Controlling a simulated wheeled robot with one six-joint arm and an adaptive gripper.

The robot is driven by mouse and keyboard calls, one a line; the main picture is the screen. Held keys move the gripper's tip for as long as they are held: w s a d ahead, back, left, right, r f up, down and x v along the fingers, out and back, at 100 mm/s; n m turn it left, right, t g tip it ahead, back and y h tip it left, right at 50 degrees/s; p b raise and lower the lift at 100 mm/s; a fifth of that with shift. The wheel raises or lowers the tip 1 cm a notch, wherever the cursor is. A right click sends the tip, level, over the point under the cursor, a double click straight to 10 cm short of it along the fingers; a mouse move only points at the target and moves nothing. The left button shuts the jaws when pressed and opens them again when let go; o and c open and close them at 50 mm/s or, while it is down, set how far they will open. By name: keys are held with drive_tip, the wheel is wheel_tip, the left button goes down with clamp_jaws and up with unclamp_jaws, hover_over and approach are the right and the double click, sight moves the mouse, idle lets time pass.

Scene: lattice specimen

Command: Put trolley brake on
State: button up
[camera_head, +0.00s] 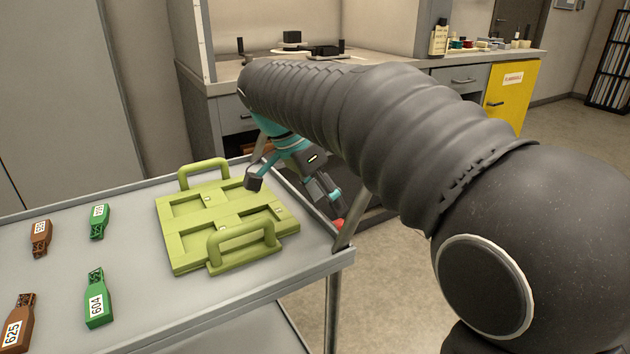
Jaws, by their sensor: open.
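The grey trolley (150,280) stands at the left and front, with a flat top and a raised rim. A small red piece (338,223) shows at its right edge, beside the handle post; it may be the brake's knob, but most of it is hidden. My gripper (292,192), dark with teal parts, is open over the trolley's far right corner. Its right finger is close to the red piece; I cannot tell if they touch. Its left finger is above the trolley top, near the green frame. My arm hides part of the trolley's right side.
A light green frame with two handles (190,240) lies on the trolley. Green tagged specimens (97,310) and brown tagged ones (17,325) lie left of it. A bench (220,82) stands behind, with a yellow cabinet (512,95) at right. The floor right of the trolley is clear.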

sight(337, 221)
drive_tip(key=x, duration=0.6)
drive_tip(key=shift+d+f+b, duration=0.15)
drive_tip(key=shift+f+b, duration=0.05)
drive_tip(key=shift+b, duration=0.1)
